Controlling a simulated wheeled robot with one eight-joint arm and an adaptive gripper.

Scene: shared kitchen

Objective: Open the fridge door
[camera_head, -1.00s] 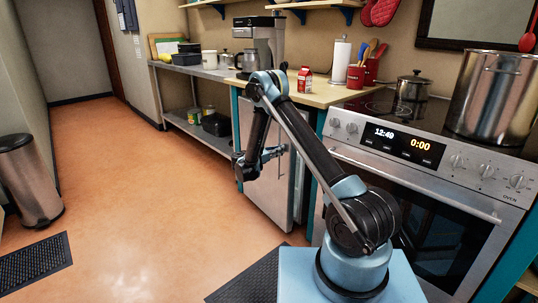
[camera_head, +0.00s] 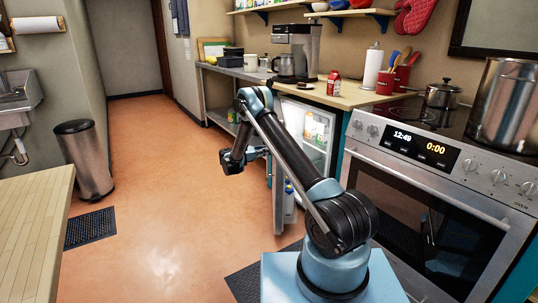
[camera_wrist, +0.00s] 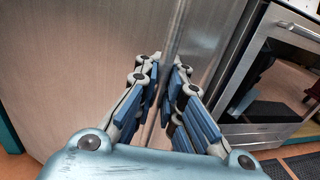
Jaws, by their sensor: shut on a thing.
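The small under-counter fridge stands open, and its lit white interior (camera_head: 318,128) with items on the shelves shows in the head view. Its door (camera_head: 278,190) is swung out and seen nearly edge-on. In the wrist view the brushed-steel door front (camera_wrist: 70,60) fills the left and middle. The vertical bar handle (camera_wrist: 180,28) runs down between the fingers of my gripper (camera_wrist: 166,82), which is shut on it. In the head view my gripper (camera_head: 262,153) is at the door's outer side, and its fingertips are hard to make out.
The oven (camera_head: 430,210) stands right of the fridge. A trash can (camera_head: 84,160) and a wooden table (camera_head: 30,225) are at left.

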